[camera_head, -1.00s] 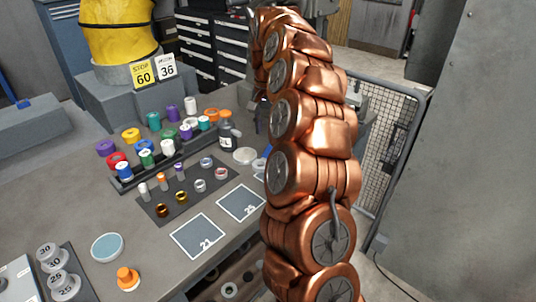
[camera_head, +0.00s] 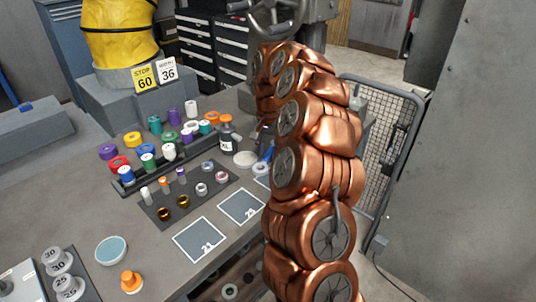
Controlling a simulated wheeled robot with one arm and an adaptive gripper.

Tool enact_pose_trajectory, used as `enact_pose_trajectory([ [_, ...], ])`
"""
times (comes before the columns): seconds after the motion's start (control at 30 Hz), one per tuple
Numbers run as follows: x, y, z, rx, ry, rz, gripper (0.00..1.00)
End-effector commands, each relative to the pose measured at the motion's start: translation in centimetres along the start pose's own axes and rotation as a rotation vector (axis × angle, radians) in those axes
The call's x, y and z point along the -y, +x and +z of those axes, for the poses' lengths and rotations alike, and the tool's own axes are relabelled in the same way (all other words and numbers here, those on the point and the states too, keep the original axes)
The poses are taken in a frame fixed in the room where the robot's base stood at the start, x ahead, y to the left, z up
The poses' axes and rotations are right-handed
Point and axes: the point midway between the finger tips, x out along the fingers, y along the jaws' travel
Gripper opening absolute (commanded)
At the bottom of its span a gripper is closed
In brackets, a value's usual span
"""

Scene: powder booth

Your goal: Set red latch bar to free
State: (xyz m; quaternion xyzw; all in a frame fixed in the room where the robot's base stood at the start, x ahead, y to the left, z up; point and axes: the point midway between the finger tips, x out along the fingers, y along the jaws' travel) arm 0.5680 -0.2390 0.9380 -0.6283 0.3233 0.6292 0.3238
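No red latch bar can be made out in the head view. My copper-coloured arm rises through the right middle of the picture and bends over at the top, beyond the bench. Its far end goes down behind its own links. My gripper is hidden there, so its fingers and anything between them do not show. A small red spot (camera_head: 412,22) shows at the dark edge by the far doorway, too small to identify.
The grey bench (camera_head: 60,195) holds coloured tape rolls, small bottles, a dark tray (camera_head: 205,198) and marked squares (camera_head: 200,241). A mesh panel (camera_head: 385,130) and a grey cabinet wall (camera_head: 470,150) stand at right. Grey curved tubing (camera_head: 290,22) shows above my arm.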

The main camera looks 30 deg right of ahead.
Motion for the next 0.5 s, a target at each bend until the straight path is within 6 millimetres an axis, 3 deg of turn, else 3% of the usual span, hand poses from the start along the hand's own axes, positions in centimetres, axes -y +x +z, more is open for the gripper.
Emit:
enact_pose_trajectory([
  [0.3, 0.02, 0.89, -0.01, -0.002, 0.000, 0.000, 0.38],
  [0.5, 0.03, 0.87, -0.02, -0.002, 0.000, 0.000, 0.17],
])
